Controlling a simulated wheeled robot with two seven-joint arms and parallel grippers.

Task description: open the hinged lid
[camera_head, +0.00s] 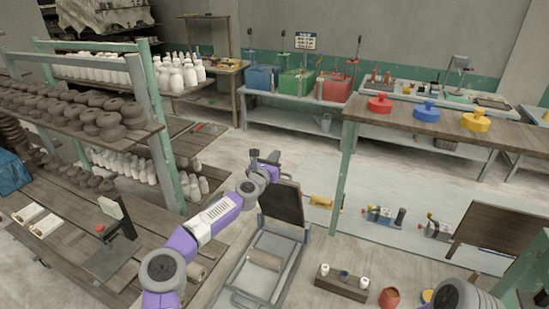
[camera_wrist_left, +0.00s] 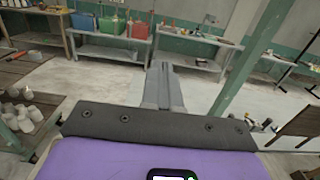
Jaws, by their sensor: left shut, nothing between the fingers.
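The hinged lid (camera_head: 282,203) is a dark panel standing raised, roughly upright, at the far end of a grey open case (camera_head: 240,284). A tan clay roll (camera_head: 264,260) lies inside the case. My left gripper (camera_head: 263,160) is shut and empty at the lid's upper edge, in the head view; I cannot tell whether it touches the lid. Its closed fingers (camera_wrist_left: 165,88) point away from the camera in the left wrist view, where the lid cannot be made out. My right gripper is not in view; only part of that arm shows at the lower right.
A wooden table (camera_head: 62,258) and a green-framed shelf of dark rings (camera_head: 75,112) stand at the left. A green post (camera_head: 341,180) carries a bench (camera_head: 400,112) at the right. A small rack (camera_head: 341,284) stands right of the case. Pale floor lies beyond.

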